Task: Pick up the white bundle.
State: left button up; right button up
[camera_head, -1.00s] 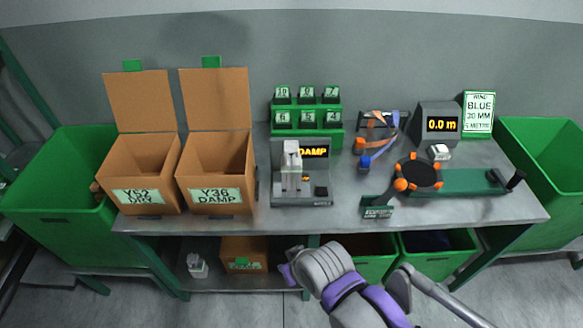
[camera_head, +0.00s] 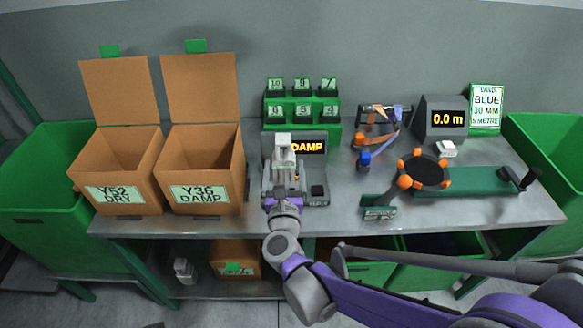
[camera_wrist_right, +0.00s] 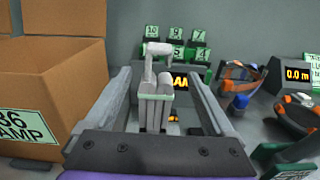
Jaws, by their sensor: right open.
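The white bundle (camera_wrist_right: 152,110) is a stack of upright, pale grey-white folds with a light green band, standing at the damp meter (camera_head: 317,182), whose display reads DAMP. In the head view the bundle (camera_head: 284,165) is partly covered by my right gripper (camera_head: 284,184). In the right wrist view my right gripper (camera_wrist_right: 160,84) is open, with one finger on each side of the bundle and visible gaps between. Nothing is held. A pale knobbed arm (camera_wrist_right: 156,50) rises just behind the bundle. My left gripper is out of view.
The open box Y36 DAMP (camera_head: 205,170) stands close left of the meter, with box Y52 DRY (camera_head: 122,176) beyond it. A green rack of numbered blocks (camera_head: 300,108) is behind. A round orange-knobbed winder (camera_head: 424,172) stands right. Bare bench (camera_head: 345,203) lies between.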

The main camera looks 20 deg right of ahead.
aim_at(284, 156)
jog(key=x, duration=0.9)
jog(key=shift+w+f, duration=0.1)
jog(key=shift+w, duration=0.2)
grip_shut()
